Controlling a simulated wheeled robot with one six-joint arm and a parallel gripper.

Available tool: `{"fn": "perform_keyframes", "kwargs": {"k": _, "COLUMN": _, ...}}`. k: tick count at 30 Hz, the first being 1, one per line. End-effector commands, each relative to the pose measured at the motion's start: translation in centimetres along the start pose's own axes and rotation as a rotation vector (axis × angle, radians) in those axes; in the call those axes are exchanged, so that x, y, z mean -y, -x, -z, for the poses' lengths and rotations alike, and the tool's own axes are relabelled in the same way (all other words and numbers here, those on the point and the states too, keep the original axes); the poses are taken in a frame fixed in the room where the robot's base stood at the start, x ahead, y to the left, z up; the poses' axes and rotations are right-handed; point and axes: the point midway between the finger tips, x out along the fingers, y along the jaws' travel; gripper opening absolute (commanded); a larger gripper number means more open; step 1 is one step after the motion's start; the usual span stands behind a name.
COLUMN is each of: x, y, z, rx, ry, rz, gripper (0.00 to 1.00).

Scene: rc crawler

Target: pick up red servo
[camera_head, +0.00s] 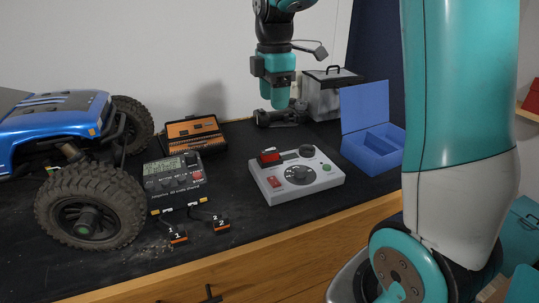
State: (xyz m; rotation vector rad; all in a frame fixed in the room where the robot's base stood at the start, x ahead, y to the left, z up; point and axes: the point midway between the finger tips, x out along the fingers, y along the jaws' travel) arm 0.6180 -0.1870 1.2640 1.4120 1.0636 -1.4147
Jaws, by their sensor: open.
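A small red block that looks like the red servo (268,157) sits on the back left part of the top of a light grey control box (325,182). Its fine details are too small to make out. My gripper (281,120) hangs from the teal arm end behind the grey box, over the back of the dark bench. It is open with nothing visible between its fingers, and it is apart from the red block. The exact fingertip shape is hard to see against the dark background.
A blue crawler (50,118) with large tyres fills the left of the bench (250,222). A black meter (172,182) with two leads, an orange tool case (196,132), an open blue box (366,147) and a clear-sided case (323,100) stand around. The front middle is clear.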

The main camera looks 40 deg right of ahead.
Motion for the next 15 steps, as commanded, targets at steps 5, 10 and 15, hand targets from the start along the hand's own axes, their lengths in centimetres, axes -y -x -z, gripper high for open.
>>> {"fn": "perform_keyframes", "kwargs": {"k": 5, "x": 0.1, "y": -4.0, "z": 0.1, "rx": 0.0, "ry": 0.0, "rz": 0.006, "gripper": 0.53}}
{"fn": "perform_keyframes", "kwargs": {"k": 10, "x": 0.1, "y": -7.2, "z": 0.1, "rx": 0.0, "ry": 0.0, "rz": 0.003, "gripper": 0.53}}
{"fn": "perform_keyframes", "kwargs": {"k": 15, "x": 0.1, "y": -8.6, "z": 0.1, "rx": -0.001, "ry": 0.0, "rz": 0.0, "gripper": 0.53}}
